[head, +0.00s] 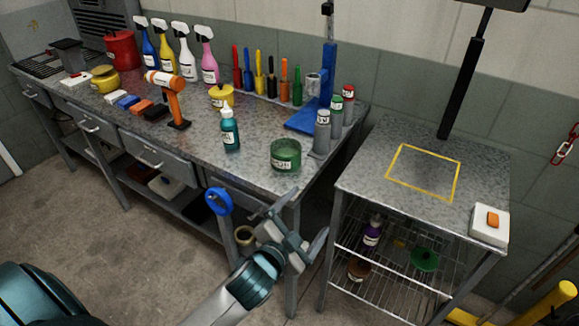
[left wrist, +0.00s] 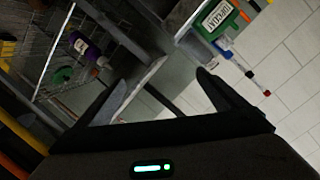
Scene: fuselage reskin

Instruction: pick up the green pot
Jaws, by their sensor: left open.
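The green pot (head: 285,155) stands upright on the front right corner of the long metal workbench (head: 200,145) in the head view. It has a white label and an open top. My left gripper (head: 300,218) is open and empty, in front of the bench and below the pot, apart from it. In the left wrist view, the two open fingers (left wrist: 160,98) have nothing between them. A green labelled item, which looks like the pot (left wrist: 215,25), shows at the top of that view beyond the fingers. My right gripper is not in view.
A side table (head: 420,150) with a yellow square outline is mostly clear. A blue tape roll (head: 218,201) hangs at the bench front near my gripper.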

